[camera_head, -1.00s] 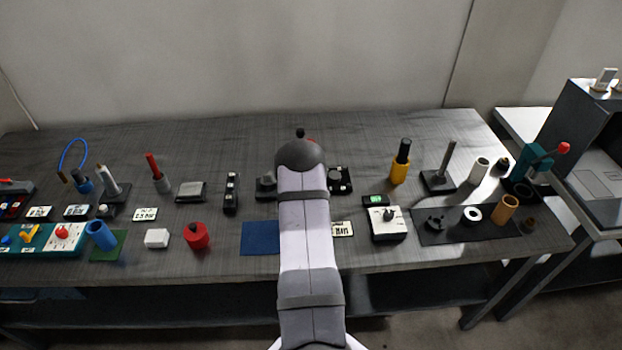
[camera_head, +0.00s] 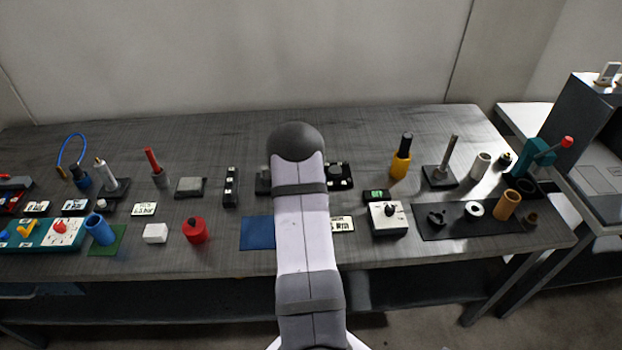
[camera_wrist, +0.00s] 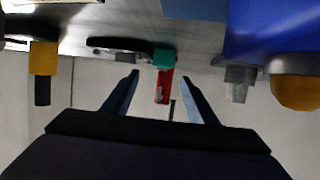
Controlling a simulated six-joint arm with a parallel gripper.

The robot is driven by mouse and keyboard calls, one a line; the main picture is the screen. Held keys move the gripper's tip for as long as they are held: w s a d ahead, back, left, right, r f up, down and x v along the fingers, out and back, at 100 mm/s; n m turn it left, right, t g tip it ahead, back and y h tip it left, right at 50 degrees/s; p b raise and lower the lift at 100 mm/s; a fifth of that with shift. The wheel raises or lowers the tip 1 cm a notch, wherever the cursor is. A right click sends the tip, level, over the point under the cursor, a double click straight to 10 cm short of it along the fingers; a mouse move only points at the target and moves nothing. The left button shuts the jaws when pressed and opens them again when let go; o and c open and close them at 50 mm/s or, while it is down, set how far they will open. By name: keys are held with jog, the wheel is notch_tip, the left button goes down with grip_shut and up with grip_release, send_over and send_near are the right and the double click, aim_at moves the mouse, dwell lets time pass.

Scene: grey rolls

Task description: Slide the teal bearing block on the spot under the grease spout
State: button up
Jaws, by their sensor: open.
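My gripper (camera_wrist: 160,82) is open in the wrist view, with nothing between its fingertips. That view is upside down. A small teal block (camera_wrist: 164,58) shows beyond the fingertips, with a red upright part (camera_wrist: 163,88) adjoining it; I cannot tell whether they are joined. The teal block may be the bearing block. In the head view my arm covers this area and my gripper is hidden. The grease spout and the spot under it cannot be made out clearly.
A black flat piece (camera_head: 339,175) and a yellow, black-topped tool (camera_head: 401,160) stand right of my arm. A blue mat (camera_head: 257,233) and red canister (camera_head: 195,230) lie left. A large blue object (camera_wrist: 272,28) looms close in the wrist view. The table's back strip is clear.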

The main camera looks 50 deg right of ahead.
jog(key=shift+v, duration=0.85)
